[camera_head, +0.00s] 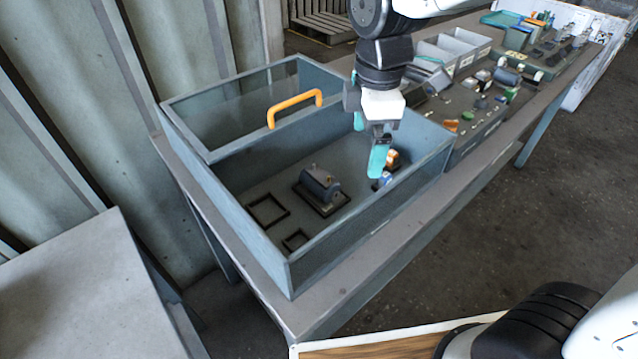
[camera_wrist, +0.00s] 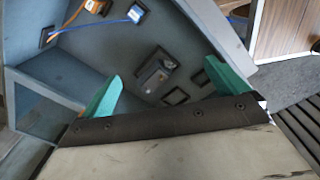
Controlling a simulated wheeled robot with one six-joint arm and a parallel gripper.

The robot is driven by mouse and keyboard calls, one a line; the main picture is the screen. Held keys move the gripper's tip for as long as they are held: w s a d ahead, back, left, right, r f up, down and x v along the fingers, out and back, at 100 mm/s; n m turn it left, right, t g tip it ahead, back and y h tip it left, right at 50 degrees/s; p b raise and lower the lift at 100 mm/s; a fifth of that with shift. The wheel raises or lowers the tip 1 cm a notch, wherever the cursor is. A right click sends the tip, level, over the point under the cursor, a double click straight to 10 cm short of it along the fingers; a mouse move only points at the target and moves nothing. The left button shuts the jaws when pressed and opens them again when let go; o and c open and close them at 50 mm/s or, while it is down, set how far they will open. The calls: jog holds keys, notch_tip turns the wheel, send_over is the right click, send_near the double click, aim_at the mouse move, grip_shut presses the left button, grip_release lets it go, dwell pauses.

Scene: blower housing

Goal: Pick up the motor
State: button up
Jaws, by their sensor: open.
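The motor (camera_head: 319,184), a dark grey cylinder on a block, sits in a dark frame on the floor of the blue-grey housing box (camera_head: 230,213). I take this cylinder to be the motor; it also shows in the wrist view (camera_wrist: 155,75). My gripper (camera_head: 368,142) has teal fingers and is over the right part of the box, to the right of the motor and above it. In the wrist view the fingers of my gripper (camera_wrist: 163,77) are spread wide, with nothing held between them. The motor appears beyond the gap, apart from both fingers.
A panel with an orange handle (camera_head: 294,105) covers the back part of the box. Two empty dark frames (camera_head: 268,210) lie left of the motor. An orange part (camera_head: 392,158) and a blue part (camera_head: 385,179) are near my gripper. Grey bins (camera_head: 440,52) and parts crowd the bench beyond.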

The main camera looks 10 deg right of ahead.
aim_at(320, 173)
jog(key=w+a+f+n, duration=0.1)
jog(key=a+n, duration=0.1)
jog(key=w+a+f+n, duration=0.1)
jog(key=a+f+n, duration=0.1)
jog(key=a, duration=0.1)
jog(key=w+a+f+n, duration=0.1)
jog(key=a+f+n, duration=0.1)
jog(key=a, duration=0.1)
jog(key=shift+w+n, duration=0.25)
jog(key=shift+n, duration=0.05)
jog(key=shift+a+f, duration=0.15)
jog(key=shift+f, duration=0.15)
jog(key=f, duration=0.7)
jog(key=shift+w+d+f, duration=0.15)
jog(key=shift+d+f, duration=0.05)
jog(key=shift+d, duration=0.2)
jog(key=shift+r, duration=0.1)
jog(key=c, duration=1.2)
